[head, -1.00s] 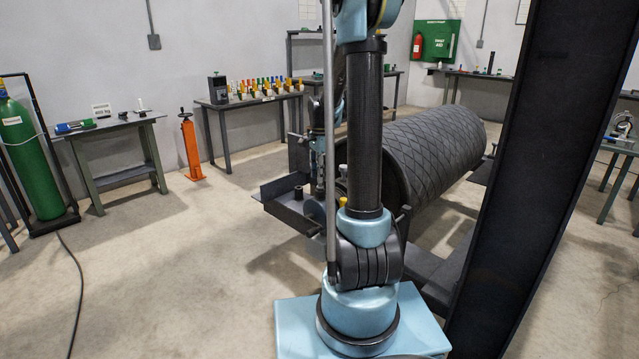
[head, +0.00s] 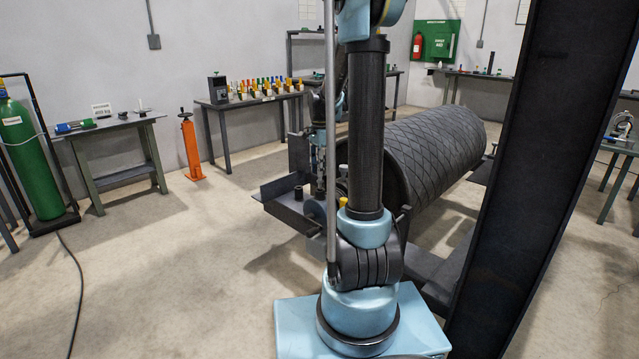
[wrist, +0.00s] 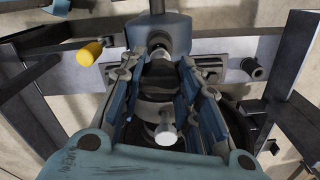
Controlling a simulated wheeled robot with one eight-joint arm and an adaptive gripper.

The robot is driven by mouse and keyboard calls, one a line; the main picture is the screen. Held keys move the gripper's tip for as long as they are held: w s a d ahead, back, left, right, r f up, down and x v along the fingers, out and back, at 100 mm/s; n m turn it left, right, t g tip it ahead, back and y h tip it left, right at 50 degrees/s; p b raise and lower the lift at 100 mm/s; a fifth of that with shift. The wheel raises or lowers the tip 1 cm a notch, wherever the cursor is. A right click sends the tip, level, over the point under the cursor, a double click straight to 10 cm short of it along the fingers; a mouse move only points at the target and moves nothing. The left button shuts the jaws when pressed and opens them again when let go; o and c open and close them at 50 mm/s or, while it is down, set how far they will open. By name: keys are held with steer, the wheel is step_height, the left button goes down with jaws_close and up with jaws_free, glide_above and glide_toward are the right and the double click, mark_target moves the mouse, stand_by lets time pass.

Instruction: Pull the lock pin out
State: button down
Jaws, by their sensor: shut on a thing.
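My gripper (wrist: 158,62) is shut on a dark grey part between its two fingers. I cannot tell for sure that this part is the lock pin, as the fingers hide most of it. A short bright metal stub (wrist: 165,134) shows between the fingers nearer the camera. A blue-grey block (wrist: 148,28) with a shaft lies just beyond the fingertips. In the head view my gripper (head: 318,185) is at the near end of the pulley frame (head: 288,206), partly hidden by my arm.
A yellow knob (wrist: 89,53) stands left of my fingers, apart from them. Dark frame bars (wrist: 292,118) lie to the right. The large ribbed pulley drum (head: 430,150) lies behind my arm. A black column (head: 530,180) stands at right. The floor at left is open.

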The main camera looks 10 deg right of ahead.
steer(key=shift+r, duration=4.1)
